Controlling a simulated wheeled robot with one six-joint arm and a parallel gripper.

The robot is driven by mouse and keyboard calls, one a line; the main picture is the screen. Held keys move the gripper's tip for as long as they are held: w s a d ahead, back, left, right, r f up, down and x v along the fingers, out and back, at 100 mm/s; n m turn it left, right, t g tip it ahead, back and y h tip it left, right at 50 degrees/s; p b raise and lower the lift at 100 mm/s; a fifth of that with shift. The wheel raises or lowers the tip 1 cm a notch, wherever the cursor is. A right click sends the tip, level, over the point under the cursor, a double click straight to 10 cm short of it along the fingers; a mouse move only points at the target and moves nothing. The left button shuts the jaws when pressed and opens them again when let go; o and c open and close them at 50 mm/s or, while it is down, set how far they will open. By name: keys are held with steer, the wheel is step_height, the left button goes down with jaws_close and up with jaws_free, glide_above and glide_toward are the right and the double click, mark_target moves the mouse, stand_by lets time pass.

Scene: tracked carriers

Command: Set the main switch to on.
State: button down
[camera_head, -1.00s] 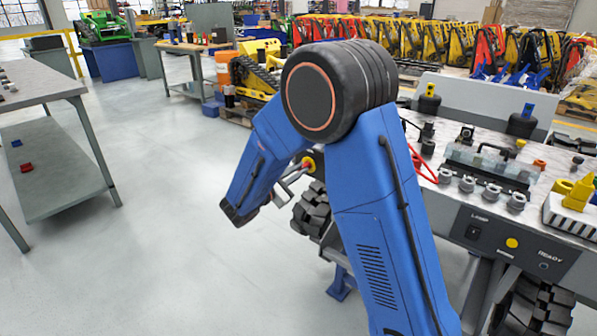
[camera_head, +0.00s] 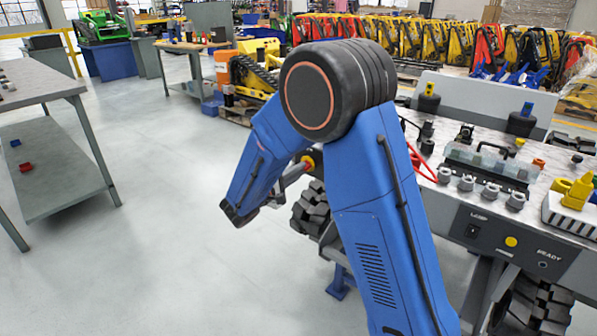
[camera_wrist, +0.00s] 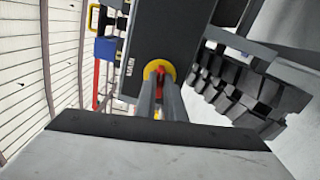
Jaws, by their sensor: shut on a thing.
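The main switch is a red handle on a round yellow plate (camera_wrist: 153,66), set in the dark end panel of the bench. In the head view its yellow and red (camera_head: 309,161) show just past my forearm. My gripper (camera_wrist: 160,86) is at the switch, its two grey fingers close together with the red handle between their tips. It is shut on the handle. In the head view the gripper (camera_head: 301,169) is mostly hidden behind my blue arm. The fingers cover part of the handle, and I cannot read its on or off position.
The bench (camera_head: 460,200) has a front panel with a lamp switch, yellow button and READY light. A black track (camera_head: 312,215) lies below the switch, close to my gripper. A grey shelf table (camera_head: 60,180) stands left; the floor between is clear.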

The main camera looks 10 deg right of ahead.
steer(key=shift+f+m, duration=0.1)
steer(key=shift+m, duration=0.5)
steer(key=c, duration=1.8)
jaws_free()
steer(key=shift+c, duration=0.2)
steer(key=v, duration=1.7)
steer(key=shift+s+a, duration=0.15)
